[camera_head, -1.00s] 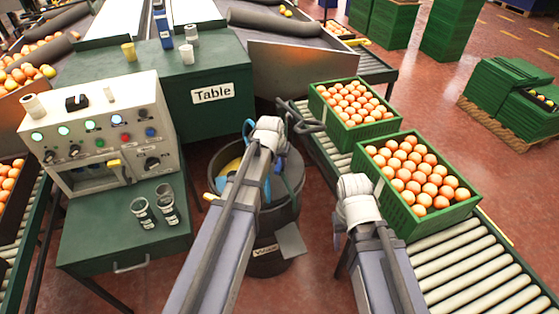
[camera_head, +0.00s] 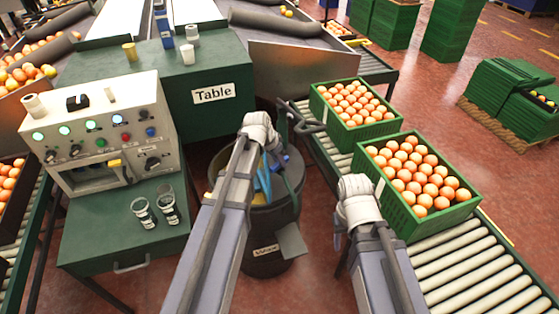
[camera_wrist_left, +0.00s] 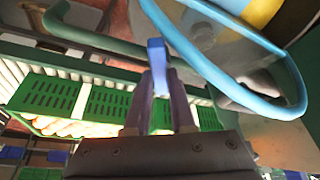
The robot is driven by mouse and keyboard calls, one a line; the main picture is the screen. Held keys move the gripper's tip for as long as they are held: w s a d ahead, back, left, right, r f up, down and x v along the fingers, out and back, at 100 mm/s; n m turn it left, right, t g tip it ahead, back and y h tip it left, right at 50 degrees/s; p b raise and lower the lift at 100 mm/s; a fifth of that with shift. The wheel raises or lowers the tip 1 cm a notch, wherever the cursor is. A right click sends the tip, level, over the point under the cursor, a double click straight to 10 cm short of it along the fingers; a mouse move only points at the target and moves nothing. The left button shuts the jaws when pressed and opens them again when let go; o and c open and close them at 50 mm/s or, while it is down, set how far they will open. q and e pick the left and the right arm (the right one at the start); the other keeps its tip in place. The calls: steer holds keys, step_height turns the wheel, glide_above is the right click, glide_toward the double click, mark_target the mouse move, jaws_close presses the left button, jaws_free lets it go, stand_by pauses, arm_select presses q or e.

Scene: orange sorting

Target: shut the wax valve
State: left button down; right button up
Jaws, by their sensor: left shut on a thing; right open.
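My left gripper (camera_wrist_left: 158,88) is shut on a small blue lever-like piece (camera_wrist_left: 156,52), which stands up between its fingers in the left wrist view. I cannot tell for certain that this is the wax valve's handle. In the head view the left wrist is over the dark round bin (camera_head: 277,220), and its fingers are hidden there. A light-blue loop (camera_wrist_left: 240,97) and a yellow thing (camera_wrist_left: 262,10) are close by in the wrist view. My right gripper (camera_head: 352,232) is by the near crate; its fingers are mostly hidden behind my arm.
Orange-filled crates (camera_head: 432,230) stand on the roller conveyor (camera_head: 470,265) at right. A control panel (camera_head: 100,130) and two small cups (camera_head: 155,208) sit on the green stand at left. A dark-green table (camera_head: 185,110) is behind. A green pipe (camera_wrist_left: 100,40) runs across the wrist view.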

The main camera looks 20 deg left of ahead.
arm_select(q)
steer(key=m, duration=0.2)
steer(key=m+g+h, duration=0.1)
steer(key=m, duration=0.2)
steer(key=shift+w+a+h, duration=0.2)
steer(key=shift+h, duration=0.1)
steer(key=shift+m, duration=0.4)
steer(key=c, duration=0.8)
jaws_free()
steer(key=shift+g, duration=0.3)
steer(key=shift+o, duration=0.2)
steer(key=p+v, duration=0.7)
steer(key=shift+r, duration=0.35)
steer(key=shift+s+a, duration=0.1)
steer(key=shift+s, duration=0.05)
